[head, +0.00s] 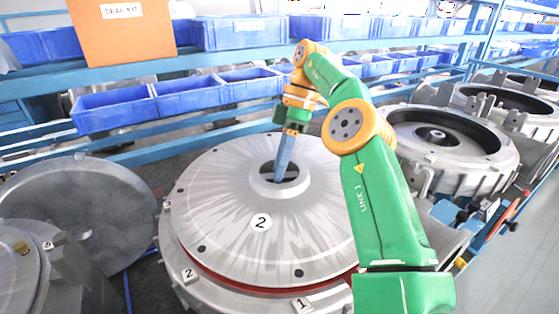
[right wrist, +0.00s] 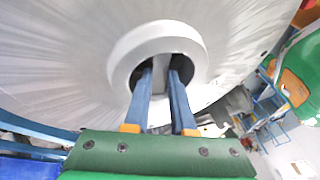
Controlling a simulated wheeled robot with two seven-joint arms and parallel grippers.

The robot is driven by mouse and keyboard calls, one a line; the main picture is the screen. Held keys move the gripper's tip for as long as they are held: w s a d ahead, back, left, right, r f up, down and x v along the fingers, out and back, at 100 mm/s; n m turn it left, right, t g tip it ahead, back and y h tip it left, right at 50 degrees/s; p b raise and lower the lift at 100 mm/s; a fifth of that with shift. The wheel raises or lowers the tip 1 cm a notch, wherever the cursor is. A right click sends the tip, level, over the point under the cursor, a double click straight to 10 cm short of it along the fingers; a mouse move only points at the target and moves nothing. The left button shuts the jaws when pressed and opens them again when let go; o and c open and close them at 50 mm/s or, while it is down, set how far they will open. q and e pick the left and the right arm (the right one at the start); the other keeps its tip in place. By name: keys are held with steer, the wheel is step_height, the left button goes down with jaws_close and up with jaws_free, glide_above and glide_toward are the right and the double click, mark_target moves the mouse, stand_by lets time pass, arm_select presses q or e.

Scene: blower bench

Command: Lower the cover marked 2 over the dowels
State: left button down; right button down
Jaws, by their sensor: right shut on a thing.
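The cover marked 2 (head: 225,190) is a wide silver dome with a raised hub ring and a dark central opening. It hangs or rests over a round housing (head: 190,292) with tags 2 and 1; a red ring (head: 240,290) shows under its front edge. I cannot tell whether cover and housing touch. My right gripper (head: 281,172) points down into the hub opening. In the right wrist view its blue fingers (right wrist: 162,98) are shut on a grey part of the cover inside the hub (right wrist: 128,50). The dowels are hidden. My left gripper is out of view.
Open housings (head: 430,140) stand at the right. A large grey disc (head: 80,205) leans at the left. Blue bins (head: 115,108) line the rack behind, with an orange seal kit box (head: 122,35) above. My green right arm covers the cover's right side.

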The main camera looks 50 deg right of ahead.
steer(key=shift+w, duration=0.1)
steer(key=shift+f+b, duration=0.35)
steer(key=shift+f, duration=0.45)
stand_by(1.7)
steer(key=c, duration=0.9)
jaws_free()
steer(key=shift+o, duration=1.1)
steer(key=shift+s+a+r, duration=0.1)
steer(key=shift+s+a, duration=0.05)
steer(key=shift+s, duration=0.05)
